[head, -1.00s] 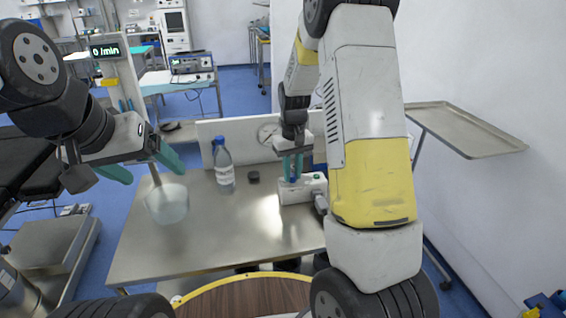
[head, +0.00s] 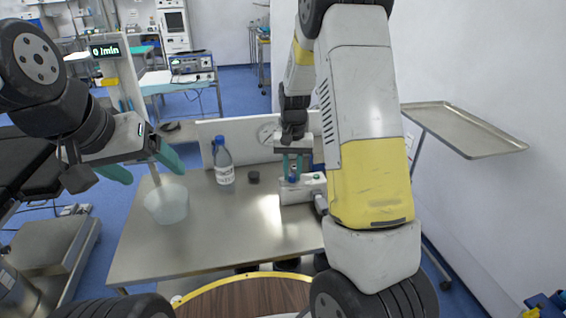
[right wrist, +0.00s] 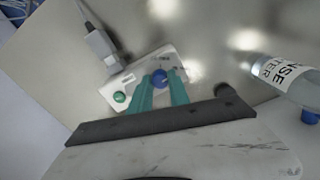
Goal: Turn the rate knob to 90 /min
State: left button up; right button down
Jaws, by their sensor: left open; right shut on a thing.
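The rate knob is blue (right wrist: 159,76) and sits on a white device (right wrist: 116,88) that also has a green button (right wrist: 119,97). In the head view the device (head: 290,195) stands at the right of the steel table, with a little of the knob (head: 293,178) showing. My right gripper (head: 292,172) points down over it, its teal fingertips (right wrist: 161,86) shut on the knob from both sides. A display (head: 105,51) at the upper left reads 0 /min. My left gripper (head: 145,168) is open and empty above the left of the table.
A clear bowl (head: 167,204), a water bottle (head: 223,162) with a blue cap and a small dark cylinder (head: 253,177) stand on the steel table (head: 215,245). A tray (head: 465,128) stands at the right. The table's front middle is clear.

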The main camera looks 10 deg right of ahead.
aim_at(292, 175)
jog(key=c, duration=1.2)
grip_release()
notch_tip(292, 175, up, 8)
jog(key=shift+f, duration=0.2)
jog(key=shift+r, duration=0.15)
